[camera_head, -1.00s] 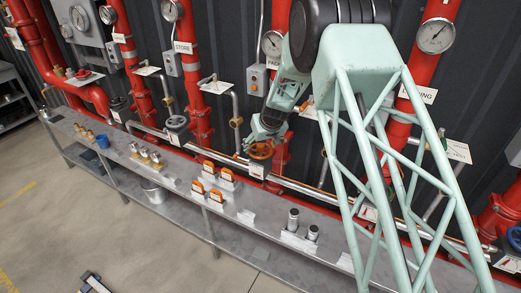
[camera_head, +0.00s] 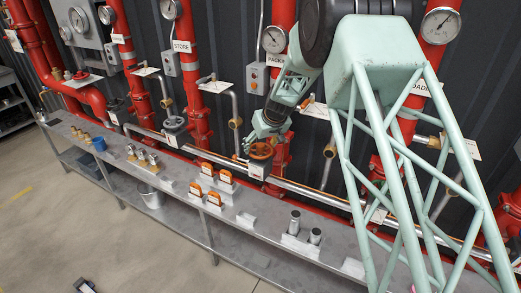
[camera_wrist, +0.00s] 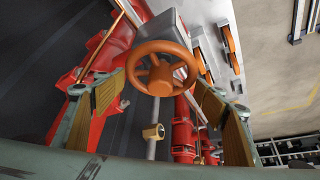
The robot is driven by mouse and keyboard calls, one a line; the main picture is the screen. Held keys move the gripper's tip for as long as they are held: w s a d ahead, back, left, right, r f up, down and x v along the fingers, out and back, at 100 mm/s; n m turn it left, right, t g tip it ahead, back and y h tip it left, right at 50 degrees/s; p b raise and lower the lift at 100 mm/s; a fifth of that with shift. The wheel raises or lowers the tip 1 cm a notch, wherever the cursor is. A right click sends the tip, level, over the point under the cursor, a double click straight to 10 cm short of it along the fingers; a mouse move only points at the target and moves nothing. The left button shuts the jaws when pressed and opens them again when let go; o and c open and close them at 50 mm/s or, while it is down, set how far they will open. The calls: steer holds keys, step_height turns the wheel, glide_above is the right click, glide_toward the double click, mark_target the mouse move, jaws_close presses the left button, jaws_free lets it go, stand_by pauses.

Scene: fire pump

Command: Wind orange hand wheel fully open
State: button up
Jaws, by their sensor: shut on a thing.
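The orange hand wheel (camera_head: 261,150) sits on a small grey valve box in front of a red pipe, right of the middle in the head view. In the wrist view the spoked wheel (camera_wrist: 160,67) lies between my two fingers. My gripper (camera_wrist: 160,95) is shut on the wheel, with one tan-padded finger on each side of its rim. In the head view my gripper (camera_head: 264,136) reaches the wheel from above and behind. The exact contact of the pads with the rim is hard to see.
A grey shelf (camera_head: 265,228) runs along the wall with orange-topped blocks (camera_head: 207,170), metal cylinders (camera_head: 294,222) and a blue cup (camera_head: 99,143). A grey hand wheel (camera_head: 174,123) stands left. Red pipes, gauges (camera_head: 274,39) and a brass fitting (camera_wrist: 153,132) crowd the wall.

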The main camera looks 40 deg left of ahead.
steer(key=shift+f+n+g+b, duration=0.15)
steer(key=shift+n+g+b, duration=0.85)
steer(key=shift+b, duration=3.25)
